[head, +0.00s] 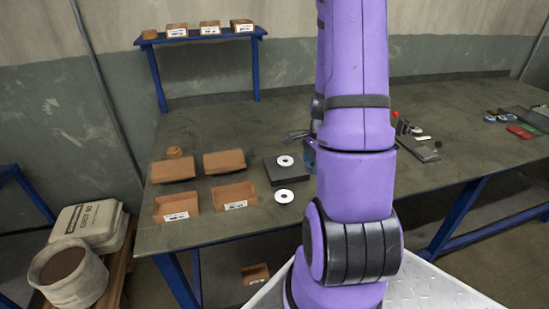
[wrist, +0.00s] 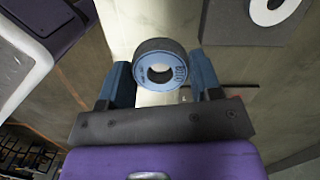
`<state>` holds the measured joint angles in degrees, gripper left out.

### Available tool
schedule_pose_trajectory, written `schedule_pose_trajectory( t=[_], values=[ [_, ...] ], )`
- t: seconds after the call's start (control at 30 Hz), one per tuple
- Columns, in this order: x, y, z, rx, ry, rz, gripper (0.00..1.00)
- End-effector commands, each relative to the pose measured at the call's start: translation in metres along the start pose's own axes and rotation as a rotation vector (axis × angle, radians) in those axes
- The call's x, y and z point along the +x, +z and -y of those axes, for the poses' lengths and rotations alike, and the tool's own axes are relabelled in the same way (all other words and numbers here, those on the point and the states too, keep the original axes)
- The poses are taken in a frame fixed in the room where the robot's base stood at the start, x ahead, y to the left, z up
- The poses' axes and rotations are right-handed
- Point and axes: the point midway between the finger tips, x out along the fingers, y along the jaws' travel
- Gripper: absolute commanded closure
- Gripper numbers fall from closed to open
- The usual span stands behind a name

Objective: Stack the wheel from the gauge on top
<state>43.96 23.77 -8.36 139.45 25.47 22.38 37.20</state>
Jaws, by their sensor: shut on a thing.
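My gripper (wrist: 161,76) is shut on a wheel (wrist: 181,72), a dark ring with a blue printed face and an open centre, seen between the two blue fingers in the wrist view. In the head view my arm hides most of the gripper, and the held wheel cannot be made out. A white-faced wheel (head: 285,156) lies on a dark square block (head: 272,174) left of my arm. Another white-faced wheel (head: 284,192) lies in front of it. The wrist view shows a white-faced ring (wrist: 261,14) on a grey plate (wrist: 226,25) at upper right. I cannot tell which item is the gauge.
Several brown bins (head: 234,205) stand on the left of the table (head: 220,128). A blue-legged shelf (head: 212,36) with boxes stands behind. Small dark tools (head: 416,149) and coloured items (head: 520,131) lie to the right. Bare tabletop shows between the bins and the shelf.

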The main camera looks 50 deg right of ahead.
Motion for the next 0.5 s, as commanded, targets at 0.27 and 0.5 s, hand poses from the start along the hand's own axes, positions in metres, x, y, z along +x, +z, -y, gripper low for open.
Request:
schedule_pose_trajectory(
  t=[0.27, 0.5],
  values=[
    [0.008, 0.013, 0.065, -0.006, -0.001, -0.001, 0.67],
    [0.014, 0.022, 0.112, -0.004, 0.000, 0.000, 0.67]
  ],
)
